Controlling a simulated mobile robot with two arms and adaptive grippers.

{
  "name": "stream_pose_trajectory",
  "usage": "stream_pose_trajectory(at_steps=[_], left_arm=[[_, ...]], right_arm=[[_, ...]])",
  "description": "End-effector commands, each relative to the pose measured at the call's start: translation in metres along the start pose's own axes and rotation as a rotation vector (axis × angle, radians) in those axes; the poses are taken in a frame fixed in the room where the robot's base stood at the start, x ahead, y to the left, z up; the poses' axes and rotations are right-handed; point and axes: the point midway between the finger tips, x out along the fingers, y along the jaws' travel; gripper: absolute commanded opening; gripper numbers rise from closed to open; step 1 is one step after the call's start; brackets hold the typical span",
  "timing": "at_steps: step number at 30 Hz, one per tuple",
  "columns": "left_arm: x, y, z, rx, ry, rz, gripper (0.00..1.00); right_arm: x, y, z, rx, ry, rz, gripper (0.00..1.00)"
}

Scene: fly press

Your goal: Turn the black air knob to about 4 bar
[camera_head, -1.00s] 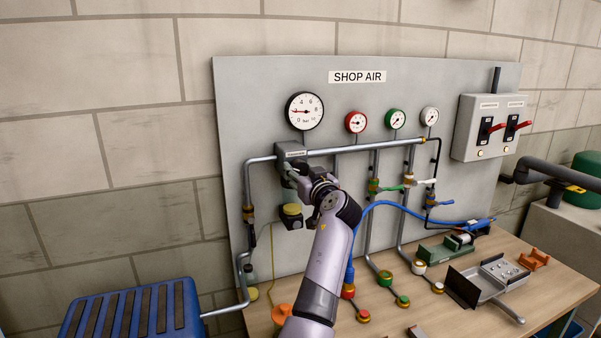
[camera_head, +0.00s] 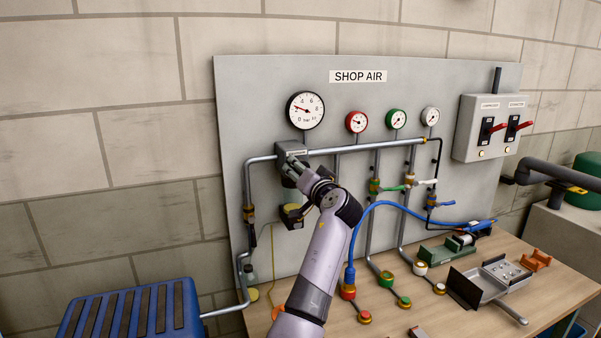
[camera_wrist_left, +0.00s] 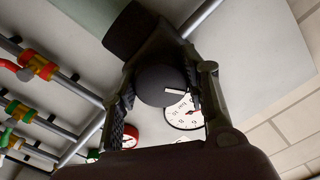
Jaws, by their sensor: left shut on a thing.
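The black air knob (camera_wrist_left: 158,84) is a round dark cap with a white mark on its face, seen between the fingers of my left gripper (camera_wrist_left: 166,88) in the left wrist view. The gripper is shut on it. In the head view my left gripper (camera_head: 294,168) is at the grey regulator (camera_head: 291,150) on the board, and hides the knob. The large white bar gauge (camera_head: 305,111) stands above it; its red needle points left and slightly up, between 2 and 4, nearer 2. The gauge shows partly in the left wrist view (camera_wrist_left: 184,113). My right gripper is not in view.
Red (camera_head: 356,122), green (camera_head: 396,119) and white (camera_head: 430,116) small gauges sit to the right. Pipes with valves and a blue hose (camera_head: 400,206) run right of my arm. A switch box (camera_head: 490,128) is at the far right. A blue slatted unit (camera_head: 132,312) stands lower left.

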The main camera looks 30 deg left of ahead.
Motion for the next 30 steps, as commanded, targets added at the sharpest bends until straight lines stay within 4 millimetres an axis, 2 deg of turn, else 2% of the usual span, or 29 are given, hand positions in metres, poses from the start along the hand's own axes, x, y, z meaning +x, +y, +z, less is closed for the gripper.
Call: stream_pose_trajectory(at_steps=[6,15,30], left_arm=[[0.0,-0.002,-0.004,0.184,0.006,-0.001,0.14],[-0.001,-0.002,-0.004,0.36,0.007,-0.001,0.14],[-0.001,-0.001,-0.004,0.441,0.008,-0.002,0.14]], right_arm=[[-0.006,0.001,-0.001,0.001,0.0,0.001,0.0],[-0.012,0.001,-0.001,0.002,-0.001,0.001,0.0],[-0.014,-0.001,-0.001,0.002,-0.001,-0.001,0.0]])
